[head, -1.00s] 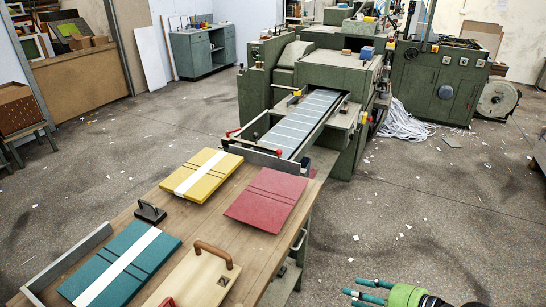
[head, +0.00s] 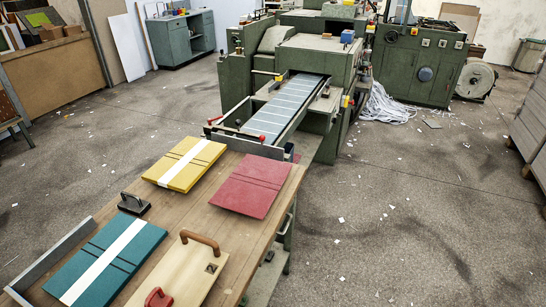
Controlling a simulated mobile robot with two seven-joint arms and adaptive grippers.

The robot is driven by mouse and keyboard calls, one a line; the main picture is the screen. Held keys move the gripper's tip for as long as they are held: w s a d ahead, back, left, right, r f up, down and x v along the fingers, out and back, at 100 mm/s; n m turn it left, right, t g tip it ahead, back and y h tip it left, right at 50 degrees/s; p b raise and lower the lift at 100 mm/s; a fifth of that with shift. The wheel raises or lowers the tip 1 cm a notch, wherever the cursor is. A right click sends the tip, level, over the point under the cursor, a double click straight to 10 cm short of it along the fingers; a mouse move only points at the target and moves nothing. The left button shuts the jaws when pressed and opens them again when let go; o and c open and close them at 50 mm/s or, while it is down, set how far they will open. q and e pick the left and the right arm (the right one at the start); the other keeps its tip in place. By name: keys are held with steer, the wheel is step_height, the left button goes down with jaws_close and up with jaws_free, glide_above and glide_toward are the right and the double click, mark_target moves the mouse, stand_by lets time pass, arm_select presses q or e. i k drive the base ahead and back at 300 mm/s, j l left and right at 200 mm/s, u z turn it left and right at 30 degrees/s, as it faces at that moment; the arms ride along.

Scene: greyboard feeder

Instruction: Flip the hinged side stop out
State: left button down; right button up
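The green feeder machine (head: 318,60) stands at the back centre in the head view, with a grey slatted feed bed (head: 283,108) running toward me. A metal bar (head: 240,145) lies across the near end of the bed. A red-tipped lever (head: 214,120) is at its left, and a red knob (head: 262,138) and a black knob (head: 238,123) stand near it. Rails run along both sides of the bed. I cannot tell for sure which part is the hinged side stop or how it is set. Neither of my grippers is in view.
A wooden table (head: 222,221) in front holds a yellow board (head: 178,175), a red board (head: 252,185), a teal board (head: 88,268), a wooden block with a handle (head: 190,275) and a black handled piece (head: 133,204). Open floor (head: 400,220) lies to the right, with paper scraps.

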mark_target(245, 146)
steer(key=i+l+u, duration=0.1)
steer(key=i+l, duration=0.15)
steer(key=i+l+u, duration=0.1)
steer(key=i+l, duration=0.15)
steer(key=l, duration=0.15)
steer(key=i+l+u, duration=0.1)
steer(key=l, duration=0.25)
steer(key=i+l+u, duration=0.15)
steer(key=i+l, duration=0.2)
steer(key=i+l+u, duration=0.1)
steer(key=l, duration=0.3)
steer(key=i+l+u, duration=0.1)
steer(key=i+l, duration=0.15)
steer(key=l, duration=0.15)
steer(key=i+l+u, duration=0.1)
steer(key=l, duration=0.3)
steer(key=i+l+u, duration=0.1)
steer(key=i+l, duration=0.15)
steer(key=l, duration=0.2)
